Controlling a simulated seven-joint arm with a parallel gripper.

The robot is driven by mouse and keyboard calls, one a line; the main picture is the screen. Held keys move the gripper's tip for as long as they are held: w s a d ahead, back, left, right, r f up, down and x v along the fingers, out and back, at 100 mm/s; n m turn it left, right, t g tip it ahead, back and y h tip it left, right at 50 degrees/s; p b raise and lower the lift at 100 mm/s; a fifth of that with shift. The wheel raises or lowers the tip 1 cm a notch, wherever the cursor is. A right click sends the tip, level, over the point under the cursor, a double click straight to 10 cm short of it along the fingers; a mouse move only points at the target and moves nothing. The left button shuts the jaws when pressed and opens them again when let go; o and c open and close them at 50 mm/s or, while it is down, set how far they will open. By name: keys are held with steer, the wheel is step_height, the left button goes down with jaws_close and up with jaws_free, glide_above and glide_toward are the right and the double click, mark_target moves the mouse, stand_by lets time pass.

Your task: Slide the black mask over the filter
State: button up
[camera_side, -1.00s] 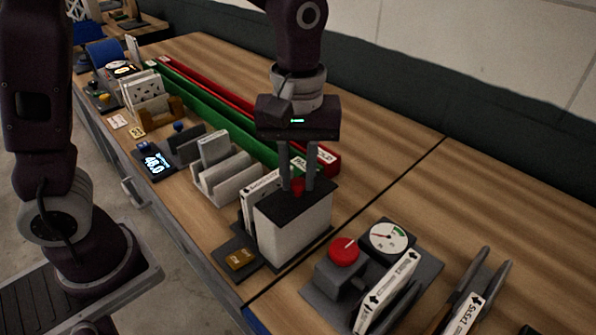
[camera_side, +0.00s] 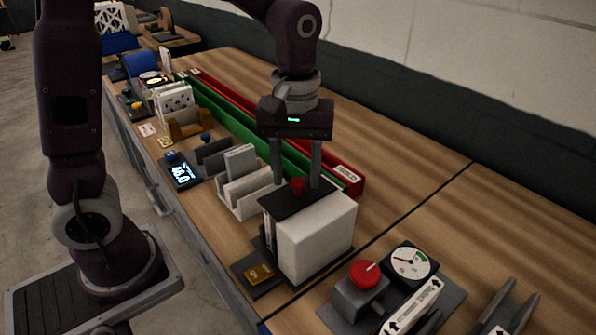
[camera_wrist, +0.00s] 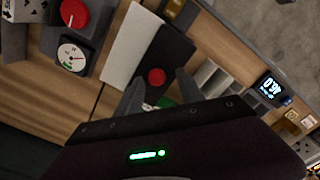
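The filter is a white box (camera_side: 318,238) standing upright on a dark base on the bench; its white top also shows in the wrist view (camera_wrist: 132,45). The black mask (camera_side: 284,205) is a flat plate with a red knob (camera_side: 298,186). It lies at the left part of the box top and leaves a white strip bare on the right. In the wrist view the mask (camera_wrist: 168,58) lies alongside that strip. My gripper (camera_side: 297,183) is open, pointing down, with its fingers apart on either side of the knob. In the wrist view the fingers (camera_wrist: 160,82) straddle the mask's near end.
A red-button station (camera_side: 364,274) with a gauge (camera_side: 409,261) stands to the right. Green (camera_side: 235,124) and red (camera_side: 349,176) trays run behind. The bench at back right is clear.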

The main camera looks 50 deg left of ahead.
mark_target(296, 179)
step_height(296, 179, up, 7)
steer(key=shift+r, duration=0.1)
stand_by(0.4)
steer(key=s+a+m+t, duration=0.2)
steer(key=s+m+t, duration=0.3)
steer(key=s+m, duration=0.4)
steer(key=s, duration=0.6)
steer(key=shift+s+a+r+t, duration=0.25)
steer(key=shift+s+a+t, duration=0.05)
